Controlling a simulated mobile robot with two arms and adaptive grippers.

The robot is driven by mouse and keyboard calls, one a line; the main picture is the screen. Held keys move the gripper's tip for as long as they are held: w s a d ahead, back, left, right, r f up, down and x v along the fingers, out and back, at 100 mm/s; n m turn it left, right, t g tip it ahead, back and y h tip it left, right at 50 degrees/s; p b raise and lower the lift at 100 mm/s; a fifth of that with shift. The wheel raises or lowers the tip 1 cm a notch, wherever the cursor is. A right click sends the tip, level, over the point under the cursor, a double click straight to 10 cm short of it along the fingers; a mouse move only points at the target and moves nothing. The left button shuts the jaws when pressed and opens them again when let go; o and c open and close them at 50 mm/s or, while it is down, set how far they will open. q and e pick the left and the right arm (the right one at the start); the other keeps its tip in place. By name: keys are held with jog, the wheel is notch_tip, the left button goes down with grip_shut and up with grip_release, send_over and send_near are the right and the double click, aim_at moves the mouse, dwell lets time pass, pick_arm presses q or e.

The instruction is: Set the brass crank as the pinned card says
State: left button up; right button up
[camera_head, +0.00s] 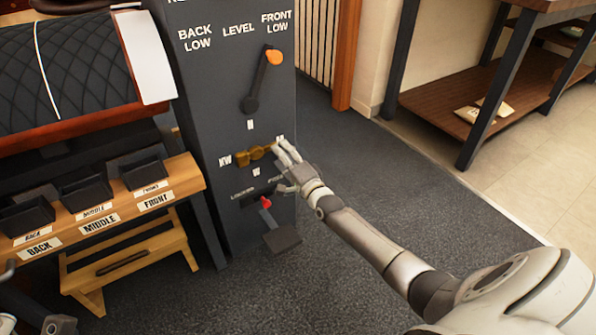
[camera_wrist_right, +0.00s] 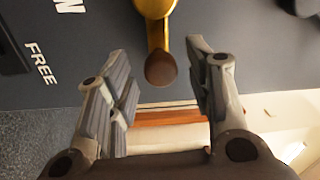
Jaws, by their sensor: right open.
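The brass crank (camera_head: 256,153) is on the front of the dark grey cabinet (camera_head: 215,95), below the lever with the orange knob. Its arm points right and slightly up in the head view. My right gripper (camera_head: 284,163) is at the crank's outer end, open. In the right wrist view the crank's brown knob (camera_wrist_right: 160,69) lies between and just beyond the open fingertips (camera_wrist_right: 158,66), with no clear contact. Grey parts at the lower left corner may be my left gripper (camera_head: 60,325). I see no readable pinned card.
The orange-knobbed lever (camera_head: 274,57) points up toward FRONT LOW. A red-knobbed lever (camera_head: 266,202) sits below the crank.

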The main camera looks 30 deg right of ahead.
jog(key=s, duration=1)
jog(key=shift+f, duration=0.25)
jog(key=shift+d, duration=0.1)
